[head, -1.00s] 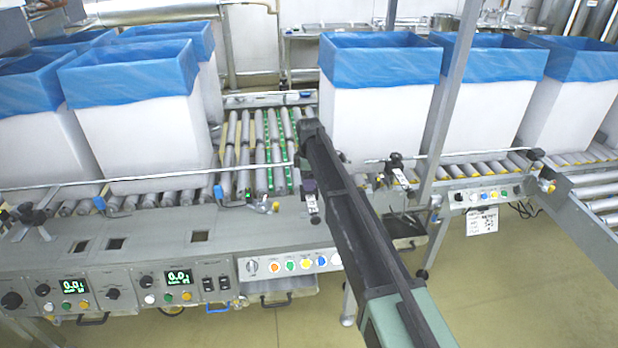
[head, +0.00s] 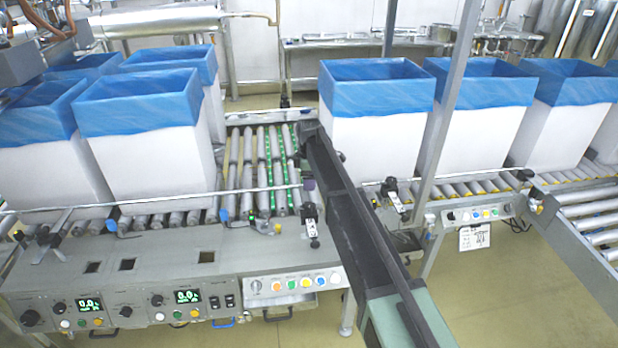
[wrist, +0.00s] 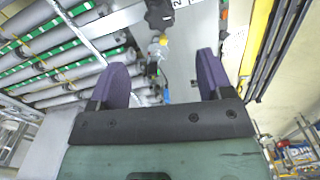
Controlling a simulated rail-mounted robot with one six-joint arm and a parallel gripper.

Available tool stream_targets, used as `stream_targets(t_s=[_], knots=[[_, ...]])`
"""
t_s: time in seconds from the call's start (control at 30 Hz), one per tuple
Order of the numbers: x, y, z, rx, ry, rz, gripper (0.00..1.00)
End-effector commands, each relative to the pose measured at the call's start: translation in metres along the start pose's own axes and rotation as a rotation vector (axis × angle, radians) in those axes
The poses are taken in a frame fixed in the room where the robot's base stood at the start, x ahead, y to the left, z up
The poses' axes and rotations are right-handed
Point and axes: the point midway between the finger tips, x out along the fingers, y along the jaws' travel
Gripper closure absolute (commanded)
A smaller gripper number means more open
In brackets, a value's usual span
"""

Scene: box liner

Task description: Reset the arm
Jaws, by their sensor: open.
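My arm reaches up from the bottom of the head view, with its dark end over the front edge of the roller conveyor (head: 262,165). In the wrist view my gripper (wrist: 162,80) shows two purple-padded fingers set wide apart. It is open and nothing is between the fingers. Below it in the wrist view are green-striped rollers (wrist: 50,75) at left and a grey metal panel (wrist: 190,40). In the head view the fingers are mostly hidden behind the dark arm end.
White boxes with blue liners stand on the conveyor left of my arm (head: 150,150) and right of it (head: 370,150). A grey post (head: 450,110) rises at right. A control panel (head: 130,305) runs along the front left. The roller stretch by my gripper is empty.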

Motion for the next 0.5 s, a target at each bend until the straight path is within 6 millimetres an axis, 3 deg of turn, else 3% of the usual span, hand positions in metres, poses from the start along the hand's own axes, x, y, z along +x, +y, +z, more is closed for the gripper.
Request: stream_targets(t_s=[0.2, 0.27, 0.33, 0.37, 0.5], knots=[[0.002, 0.0, 0.0, 0.036, 0.0, 0.0, 0.27], [0.002, 0.0, 0.0, 0.118, 0.0, 0.0, 0.27], [0.002, -0.014, 0.003, 0.288, 0.0, 0.0, 0.27], [0.002, -0.032, 0.007, 0.384, 0.0, 0.0, 0.27], [0.002, -0.152, 0.064, 0.92, -0.001, 0.0, 0.27]])
